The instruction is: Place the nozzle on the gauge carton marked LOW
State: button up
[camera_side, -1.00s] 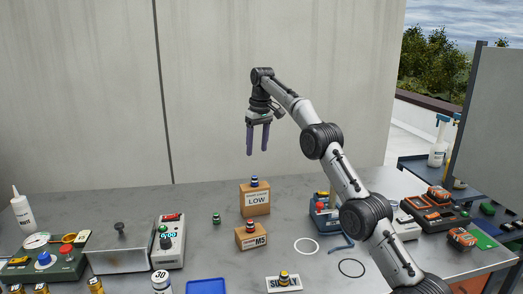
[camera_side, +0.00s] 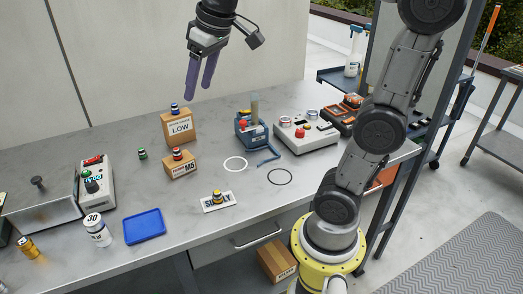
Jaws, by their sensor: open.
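A brown carton marked LOW (camera_side: 179,129) stands upright toward the back of the grey bench. A small dark nozzle-like piece with a blue band (camera_side: 175,109) stands on its top. Similar pieces are a red-banded one (camera_side: 177,154) on the lower carton marked M5 (camera_side: 181,167), a yellow-banded one (camera_side: 217,196) on a white lettered plate (camera_side: 218,203), and a green one (camera_side: 142,154) on the bench. The pictures do not show which one the task means. My gripper (camera_side: 199,92) points down, open and empty, above and slightly right of the LOW carton in the picture.
A blue tray (camera_side: 145,226) and a white jar marked 30 (camera_side: 97,230) are at front left. A control box (camera_side: 97,185) stands behind them. A blue caddy (camera_side: 250,133) and a grey device (camera_side: 306,135) are to the right. White (camera_side: 235,164) and black (camera_side: 280,177) rings lie on the bench.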

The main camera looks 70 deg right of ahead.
jog(key=s+a+f+n+t, duration=0.1)
jog(key=s+a+f, duration=0.3)
jog(key=s+f, duration=0.7)
jog(key=s, duration=0.3)
jog(key=shift+s+a+y, duration=0.15)
jog(key=shift+s+y, duration=0.15)
jog(key=shift+s, duration=0.05)
